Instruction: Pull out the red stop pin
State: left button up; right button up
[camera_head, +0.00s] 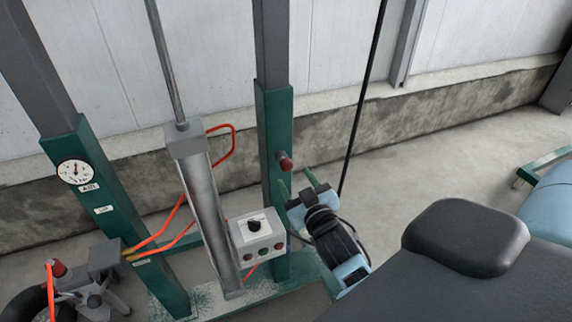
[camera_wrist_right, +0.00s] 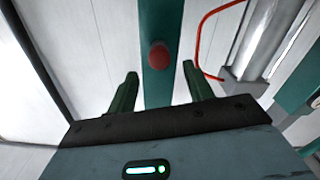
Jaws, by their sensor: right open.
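The red stop pin (camera_head: 286,162) sticks out of the green sleeve of the right-hand post in the head view. In the right wrist view the pin (camera_wrist_right: 159,55) shows as a round red knob against the green post, beyond the fingertips and roughly between them. My right gripper (camera_head: 296,183) is just below the pin, its green fingers apart and pointing up towards it. In the wrist view the gripper (camera_wrist_right: 160,88) is open and empty, not touching the pin. My left gripper is not in view.
A grey control box (camera_head: 257,238) with a knob and buttons sits left of my right gripper. A metal cylinder (camera_head: 207,205) with orange hoses stands further left. A round gauge (camera_head: 75,171) is on the left post. A black cable (camera_head: 362,100) hangs behind my right gripper.

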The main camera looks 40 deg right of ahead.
aim_at(288, 168)
jog(key=x, duration=0.6)
jog(key=shift+w+d, duration=0.1)
jog(key=shift+w, duration=0.25)
grip_shut()
